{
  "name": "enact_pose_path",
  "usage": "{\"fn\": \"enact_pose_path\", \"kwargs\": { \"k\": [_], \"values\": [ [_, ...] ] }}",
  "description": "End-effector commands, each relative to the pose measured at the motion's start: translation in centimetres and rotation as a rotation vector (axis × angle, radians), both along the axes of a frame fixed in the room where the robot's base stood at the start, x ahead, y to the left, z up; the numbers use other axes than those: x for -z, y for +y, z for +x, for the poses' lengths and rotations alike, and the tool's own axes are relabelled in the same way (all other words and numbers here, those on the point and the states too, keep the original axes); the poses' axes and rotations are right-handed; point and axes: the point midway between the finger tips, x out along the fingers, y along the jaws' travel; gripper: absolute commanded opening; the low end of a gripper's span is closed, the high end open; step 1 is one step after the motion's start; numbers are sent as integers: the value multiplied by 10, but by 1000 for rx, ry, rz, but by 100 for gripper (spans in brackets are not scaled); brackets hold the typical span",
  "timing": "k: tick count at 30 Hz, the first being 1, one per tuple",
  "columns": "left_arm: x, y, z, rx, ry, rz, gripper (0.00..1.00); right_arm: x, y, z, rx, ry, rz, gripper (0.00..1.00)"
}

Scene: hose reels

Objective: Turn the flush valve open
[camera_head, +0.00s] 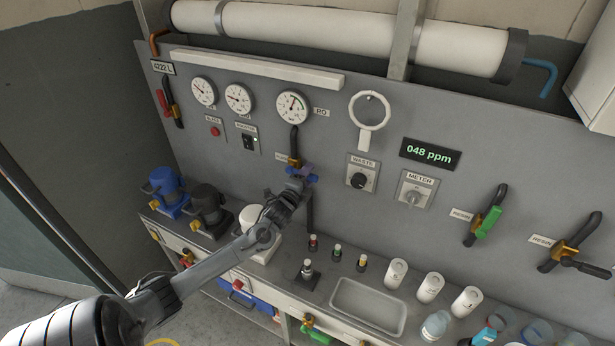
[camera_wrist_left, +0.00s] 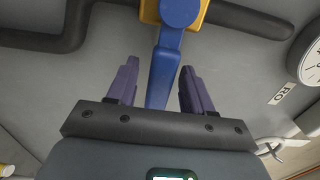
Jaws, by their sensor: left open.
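The flush valve (camera_head: 294,161) is a brass body on a dark pipe below the RO gauge, largely hidden by my gripper in the head view. In the left wrist view its brass body (camera_wrist_left: 150,11) is at the top edge, with a blue lever handle (camera_wrist_left: 163,78) reaching down between my fingers. My left gripper (camera_head: 301,171) is open, with its purple fingers either side of the lever. In the wrist view the gripper (camera_wrist_left: 159,68) shows gaps on both sides of the lever. The label beside the valve is mostly covered. My right gripper is out of view.
Gauges (camera_head: 238,98) line the panel above. A WASTE knob (camera_head: 358,180) and METER knob (camera_head: 413,196) are to the right, with a green-handled valve (camera_head: 487,222) beyond. The bench below holds pumps (camera_head: 166,190), several bottles and a grey tray (camera_head: 368,306).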

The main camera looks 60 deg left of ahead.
Motion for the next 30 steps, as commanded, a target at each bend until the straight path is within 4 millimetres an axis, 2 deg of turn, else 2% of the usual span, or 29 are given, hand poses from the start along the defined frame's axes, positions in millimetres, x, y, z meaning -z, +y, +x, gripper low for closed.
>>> {"fn": "enact_pose_path", "kwargs": {
  "k": [7, 15, 18, 26, 30],
  "values": [
    [0, 0, 0, 0, 0, 0, 51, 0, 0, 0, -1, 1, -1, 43],
    [0, 0, 0, 0, 0, 0, 11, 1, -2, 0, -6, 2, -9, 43],
    [0, 0, 0, 0, 0, 0, 0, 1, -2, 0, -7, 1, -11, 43],
    [0, -1, 2, 2, -2, -3, 0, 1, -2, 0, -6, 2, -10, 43],
    [-2, -9, 11, 16, -14, -23, 0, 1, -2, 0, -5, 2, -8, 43]
  ]
}}
